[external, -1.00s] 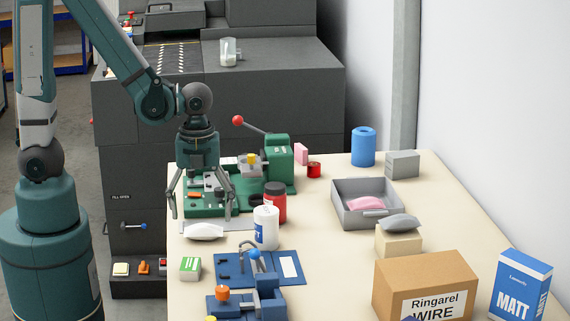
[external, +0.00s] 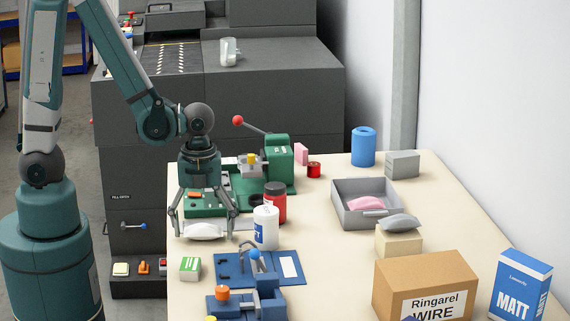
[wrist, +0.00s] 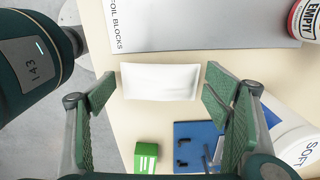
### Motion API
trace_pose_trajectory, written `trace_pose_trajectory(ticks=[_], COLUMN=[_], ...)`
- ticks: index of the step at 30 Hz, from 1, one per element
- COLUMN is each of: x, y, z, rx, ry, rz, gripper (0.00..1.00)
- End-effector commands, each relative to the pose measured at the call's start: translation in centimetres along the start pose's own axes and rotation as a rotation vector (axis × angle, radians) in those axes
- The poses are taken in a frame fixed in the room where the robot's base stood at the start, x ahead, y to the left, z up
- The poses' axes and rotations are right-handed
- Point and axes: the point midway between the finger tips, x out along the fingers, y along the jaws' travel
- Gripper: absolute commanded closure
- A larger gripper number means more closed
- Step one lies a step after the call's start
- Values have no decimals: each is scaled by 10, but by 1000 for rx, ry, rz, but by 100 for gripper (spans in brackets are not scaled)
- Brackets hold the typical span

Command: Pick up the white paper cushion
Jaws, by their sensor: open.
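The white paper cushion (external: 204,231) lies flat on the cream table near its left edge. In the wrist view the cushion (wrist: 160,81) sits between the fingertips, wider than deep, with clear gaps at both sides. My gripper (external: 206,229) is open and low over the cushion, one finger to its left and one to its right. In the wrist view my gripper (wrist: 160,90) shows both green finger pads spread and nothing held. Whether the fingertips touch the table cannot be told.
A white bottle (external: 266,228) and a red jar (external: 275,203) stand close to the right finger. The green press (external: 279,165) is behind, the blue fixture (external: 262,270) in front. A small green box (external: 190,268) is near. Bare table (external: 325,245) lies right of the bottle.

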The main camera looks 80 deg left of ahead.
Motion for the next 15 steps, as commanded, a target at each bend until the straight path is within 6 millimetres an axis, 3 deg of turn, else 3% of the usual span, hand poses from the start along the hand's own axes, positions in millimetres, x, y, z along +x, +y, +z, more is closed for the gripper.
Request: trace_pose_trajectory(ticks=[11,15], x=[0,0], y=[0,0], z=[0,0], rx=[0,0], ry=[0,0], rz=[0,0], gripper=[23,39])
